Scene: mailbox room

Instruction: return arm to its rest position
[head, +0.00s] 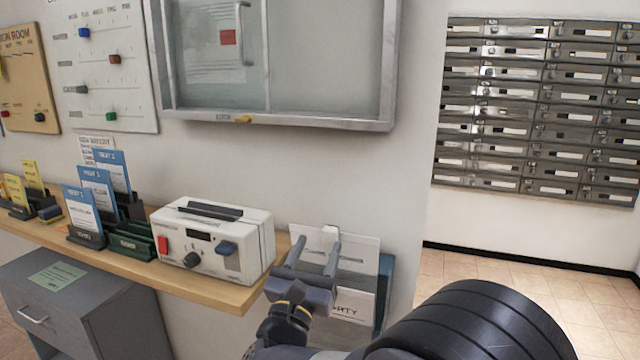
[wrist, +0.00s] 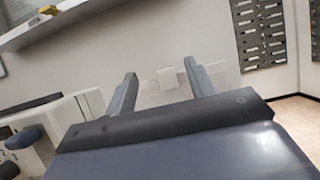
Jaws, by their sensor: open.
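My gripper (head: 313,262) is at the lower middle of the head view, just right of the shelf's end. Its two grey fingers stand apart and point up and away, with nothing between them. They overlap a white wall holder with a card in front of the wall; I cannot tell whether they touch it. In the wrist view my gripper (wrist: 160,85) shows two spread fingers with pale wall and a small white plate (wrist: 168,78) beyond them. My dark arm fills the lower right of the head view.
A white box device (head: 212,240) with a red switch stands on the wooden shelf (head: 215,290), close left of my gripper. Blue and yellow cards (head: 80,210) stand further left. A glass cabinet (head: 280,124) hangs above. Metal mailboxes (head: 540,110) are at right, with clear floor (head: 500,270) below.

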